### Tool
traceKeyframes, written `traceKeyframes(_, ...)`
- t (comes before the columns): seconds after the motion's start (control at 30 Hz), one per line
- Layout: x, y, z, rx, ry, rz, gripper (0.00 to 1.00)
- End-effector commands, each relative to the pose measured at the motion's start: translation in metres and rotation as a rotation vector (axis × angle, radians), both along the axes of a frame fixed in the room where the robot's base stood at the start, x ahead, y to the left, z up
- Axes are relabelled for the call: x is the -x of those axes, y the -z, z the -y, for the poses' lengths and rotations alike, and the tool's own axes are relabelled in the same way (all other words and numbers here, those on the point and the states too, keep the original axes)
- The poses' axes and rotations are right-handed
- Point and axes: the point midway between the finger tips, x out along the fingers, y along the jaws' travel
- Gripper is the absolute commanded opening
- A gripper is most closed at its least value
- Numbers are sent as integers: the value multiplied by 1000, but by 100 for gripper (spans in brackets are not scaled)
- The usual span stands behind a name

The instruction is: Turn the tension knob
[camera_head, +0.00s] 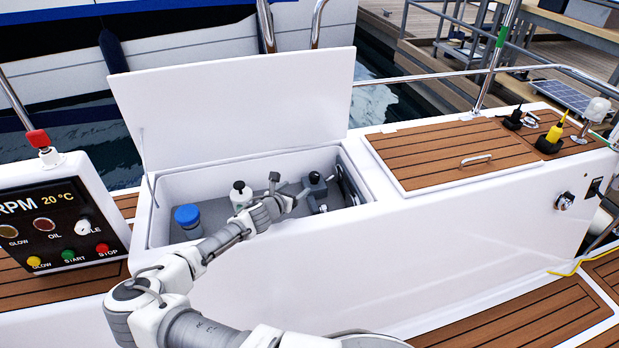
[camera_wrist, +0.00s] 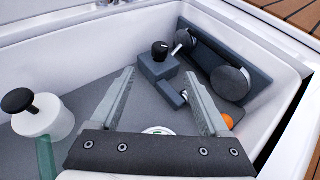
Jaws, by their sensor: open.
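A black round knob (camera_wrist: 160,50) stands on a dark grey block (camera_wrist: 158,68) inside the open white locker; no label is legible, so I cannot confirm it is the tension knob. It also shows in the head view as a dark knob (camera_head: 314,177) near the locker's right end. My gripper (camera_wrist: 160,76) is open and empty, reaching down into the locker. In the wrist view the block and knob appear beyond the fingertips, between them, and apart from them. In the head view my gripper (camera_head: 289,188) is just left of the knob.
Beside the block are a small lever knob (camera_wrist: 183,38) and a dark disc (camera_wrist: 230,83) on a panel by the wall. An orange item (camera_wrist: 228,121) lies below. A white bottle (camera_head: 240,194) and blue-lidded jar (camera_head: 188,215) stand left. The raised lid (camera_head: 235,105) is behind.

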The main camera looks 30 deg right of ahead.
Motion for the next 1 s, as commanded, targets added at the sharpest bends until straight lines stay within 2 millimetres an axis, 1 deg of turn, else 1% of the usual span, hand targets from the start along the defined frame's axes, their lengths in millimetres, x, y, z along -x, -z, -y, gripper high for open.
traceKeyframes(0.17,-9,9,14,2,1,0,79)
traceKeyframes(0.7,-64,49,92,1,3,2,79)
traceKeyframes(0.83,-76,57,108,0,3,1,79)
traceKeyframes(1.0,-87,63,122,0,3,1,79)
